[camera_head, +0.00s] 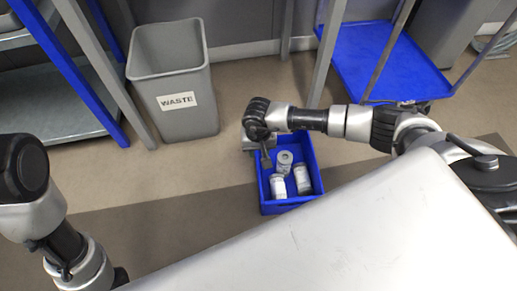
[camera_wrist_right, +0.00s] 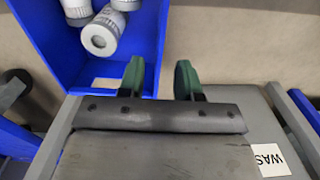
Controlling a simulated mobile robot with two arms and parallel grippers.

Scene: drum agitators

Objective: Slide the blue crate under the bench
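The blue crate (camera_head: 290,208) sits on the floor at the centre of the head view, holding several white-and-grey cans (camera_head: 303,178). My right gripper (camera_head: 265,160) points down at the crate's left wall. In the right wrist view its two green-tipped fingers (camera_wrist_right: 159,75) are apart. One finger is over the crate's inside (camera_wrist_right: 62,55) and the other is outside, with the wall's edge between them. I cannot tell whether they touch the wall. A bench-like frame with blue and grey legs (camera_head: 92,65) stands at the left. My left gripper is out of view.
A grey waste bin (camera_head: 178,95) stands behind and left of the crate. A low blue shelf (camera_head: 385,65) between grey posts is at the back right. Floor left of the crate is clear.

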